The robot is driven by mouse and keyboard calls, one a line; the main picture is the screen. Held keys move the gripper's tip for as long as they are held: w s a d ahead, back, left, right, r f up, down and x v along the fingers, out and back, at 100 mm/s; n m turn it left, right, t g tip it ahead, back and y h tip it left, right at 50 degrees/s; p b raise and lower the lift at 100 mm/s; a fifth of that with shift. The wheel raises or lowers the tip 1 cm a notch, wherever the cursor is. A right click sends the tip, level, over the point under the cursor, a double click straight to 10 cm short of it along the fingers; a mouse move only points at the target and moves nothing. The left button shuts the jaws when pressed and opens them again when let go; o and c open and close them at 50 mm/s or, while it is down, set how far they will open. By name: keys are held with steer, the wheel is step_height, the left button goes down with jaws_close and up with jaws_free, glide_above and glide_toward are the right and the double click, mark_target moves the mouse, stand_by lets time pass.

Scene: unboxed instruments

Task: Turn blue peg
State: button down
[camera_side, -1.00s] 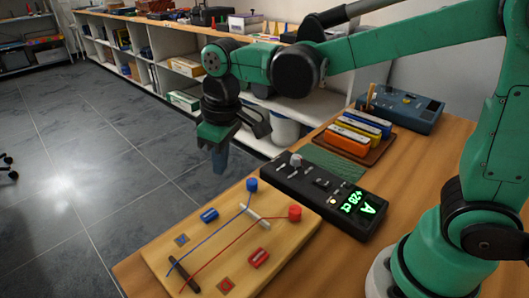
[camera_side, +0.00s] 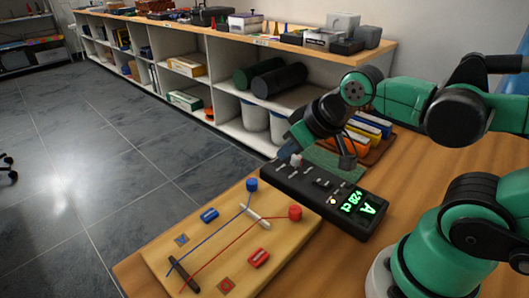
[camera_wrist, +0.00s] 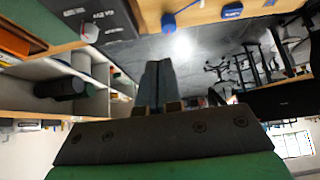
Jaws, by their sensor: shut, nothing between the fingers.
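The blue peg (camera_side: 252,184) stands at the far edge of the wooden string board (camera_side: 160,258), with a blue string running from it. It also shows near the top of the wrist view (camera_wrist: 168,22). My gripper (camera_side: 284,154) is shut and empty, above the far end of the black tuner (camera_side: 372,222), beyond the blue peg and to its right. In the wrist view its closed fingers (camera_wrist: 157,66) point up the picture, below the peg and apart from it. The red peg (camera_side: 295,212) stands on the board's right side.
A white bridge (camera_side: 258,217) lies under the strings. A blue block (camera_side: 209,215) and a red block (camera_side: 259,257) sit on the board. The tuner has a raised knob and a lit green display. Coloured bars (camera_side: 362,142) lie behind it. Open floor lies left of the table.

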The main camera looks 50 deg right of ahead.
steer(key=c, duration=1.5)
jaws_free()
steer(key=o, duration=0.8)
steer(key=shift+w+r+n, duration=0.1)
steer(key=shift+w+n, duration=0.1)
steer(key=shift+n, duration=0.2)
steer(key=shift+c, duration=0.2)
steer(key=shift+o, duration=1)
steer(key=shift+w+a+n+g, duration=0.1)
steer(key=shift+w+n+g, duration=0.2)
steer(key=shift+n+g, duration=0.2)
steer(key=n+g, duration=0.5)
steer(key=n, duration=0.6)
glide_above(252, 181)
steer(key=f, duration=0.3)
steer(key=shift+s+f, duration=0.25)
steer(key=shift+w+f+n+g, duration=0.3)
steer(key=shift+f+n+g, duration=0.2)
steer(key=shift+n+g, duration=0.15)
steer(key=shift+f, duration=2.85)
